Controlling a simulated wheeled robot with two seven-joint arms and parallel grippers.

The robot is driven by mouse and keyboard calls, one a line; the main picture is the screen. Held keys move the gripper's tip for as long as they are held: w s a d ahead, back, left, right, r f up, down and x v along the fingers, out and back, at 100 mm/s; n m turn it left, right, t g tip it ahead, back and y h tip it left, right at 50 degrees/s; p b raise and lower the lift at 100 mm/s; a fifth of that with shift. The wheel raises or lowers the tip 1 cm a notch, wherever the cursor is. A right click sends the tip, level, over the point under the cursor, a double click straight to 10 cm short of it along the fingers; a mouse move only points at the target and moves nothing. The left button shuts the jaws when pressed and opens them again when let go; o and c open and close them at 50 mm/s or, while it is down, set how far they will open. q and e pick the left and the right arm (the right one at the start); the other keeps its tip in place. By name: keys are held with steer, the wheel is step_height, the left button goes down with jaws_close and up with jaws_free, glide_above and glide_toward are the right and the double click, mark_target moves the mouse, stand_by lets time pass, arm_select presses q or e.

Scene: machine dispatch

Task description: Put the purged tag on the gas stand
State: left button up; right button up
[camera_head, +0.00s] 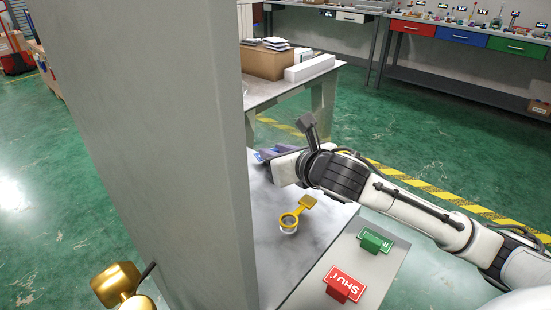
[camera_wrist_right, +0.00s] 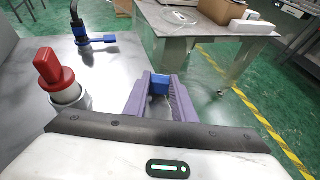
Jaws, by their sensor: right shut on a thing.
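My right gripper (camera_head: 263,155) reaches in from the right above a grey metal top, close to the tall grey panel. In the right wrist view its purple fingers (camera_wrist_right: 160,78) are shut on a small blue block (camera_wrist_right: 159,88), which may be the purged tag; no lettering on it is readable. A green tag (camera_head: 375,241) and a red SHUT tag (camera_head: 344,285) lie on the lighter front strip. The gas stand appears to be the grey panel (camera_head: 150,130) and top (camera_head: 275,255), but I cannot tell for certain. My left gripper is not in view.
A yellow-handled fitting (camera_head: 298,212) stands on the grey top. A brass fitting (camera_head: 116,284) is at lower left. The wrist view shows a red knob (camera_wrist_right: 54,68) and a blue lever (camera_wrist_right: 100,39). A table with a cardboard box (camera_head: 272,62) stands behind.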

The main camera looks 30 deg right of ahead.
steer(key=shift+f, duration=0.6)
steer(key=shift+r, duration=0.1)
steer(key=o, duration=1)
